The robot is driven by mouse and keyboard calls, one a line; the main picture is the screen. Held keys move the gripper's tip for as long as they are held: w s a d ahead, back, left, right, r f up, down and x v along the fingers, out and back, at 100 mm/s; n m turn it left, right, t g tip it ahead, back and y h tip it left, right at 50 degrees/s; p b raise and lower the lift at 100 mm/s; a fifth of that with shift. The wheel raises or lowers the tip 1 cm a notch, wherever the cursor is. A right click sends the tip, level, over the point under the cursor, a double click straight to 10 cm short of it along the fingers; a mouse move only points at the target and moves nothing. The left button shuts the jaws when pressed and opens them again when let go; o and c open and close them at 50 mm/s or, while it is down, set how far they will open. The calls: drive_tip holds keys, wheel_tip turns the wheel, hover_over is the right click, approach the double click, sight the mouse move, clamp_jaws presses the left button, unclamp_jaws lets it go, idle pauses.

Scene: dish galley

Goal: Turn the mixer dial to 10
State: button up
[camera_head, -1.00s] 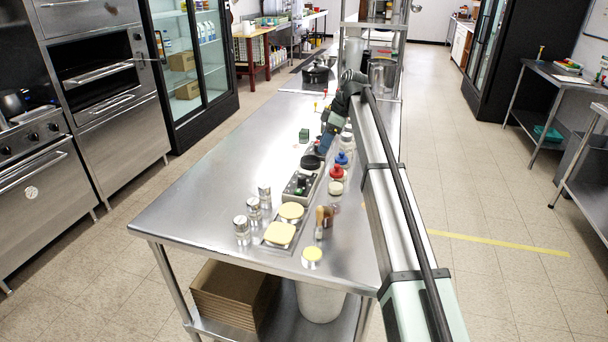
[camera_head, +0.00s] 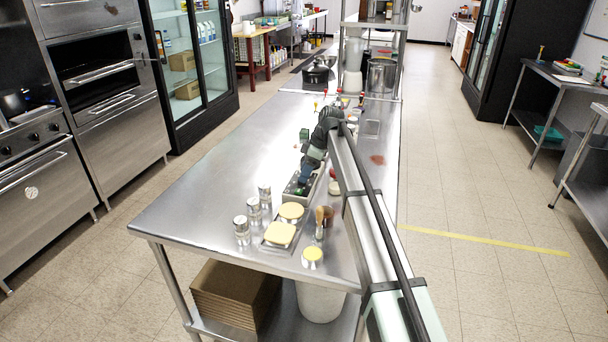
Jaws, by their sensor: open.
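I cannot pick out the mixer dial or its numbers in the head view; the arm covers part of the work area. My gripper (camera_head: 303,180) is at the end of my arm, pointing down over a grey tray (camera_head: 285,203) on the steel table. It is open, small in the picture, and its fingers are hard to make out. I cannot tell whether it touches anything. A dark round object that stood behind the tray is hidden behind my wrist.
The steel table (camera_head: 215,185) is clear on its left. A small green block (camera_head: 304,134) stands left of my wrist.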

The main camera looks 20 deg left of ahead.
drive_tip(key=shift+s+a+f, duration=0.1)
drive_tip(key=shift+a+f, duration=0.2)
drive_tip(key=shift+f, duration=0.35)
drive_tip(key=c, duration=1)
